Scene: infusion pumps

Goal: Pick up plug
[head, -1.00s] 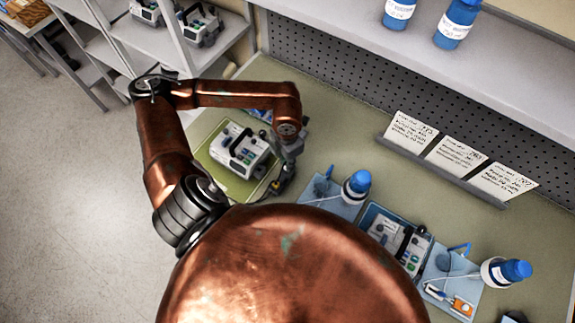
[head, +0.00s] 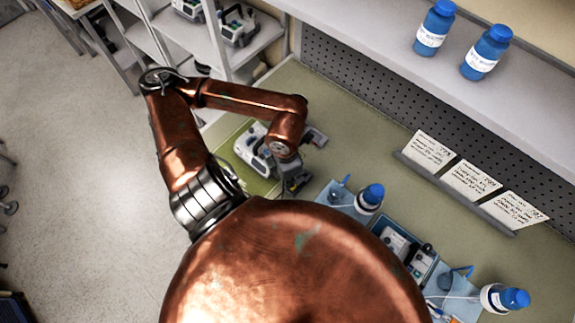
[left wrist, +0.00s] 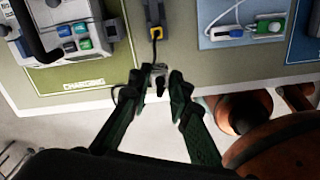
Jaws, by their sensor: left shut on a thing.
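My left gripper (left wrist: 158,82) has its fingertips close together around a small grey plug (left wrist: 159,80), near the front edge of the table. Part of a dark cord loops beside the left finger. A yellow-and-black piece (left wrist: 155,32) lies just beyond the fingertips; I cannot tell whether it joins the plug. In the head view the left gripper (head: 297,182) hangs low beside the white-and-grey pump (head: 255,150), partly hidden by my arm, and the plug cannot be made out. My right gripper is not in view.
The pump stands on a green mat marked CHARGING (left wrist: 85,85). To the right are a blue mat (left wrist: 222,38), blue-capped bottles (head: 370,197) and a blue tray (head: 425,268) holding a device. A shelf (head: 520,85) with bottles overhangs the back.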

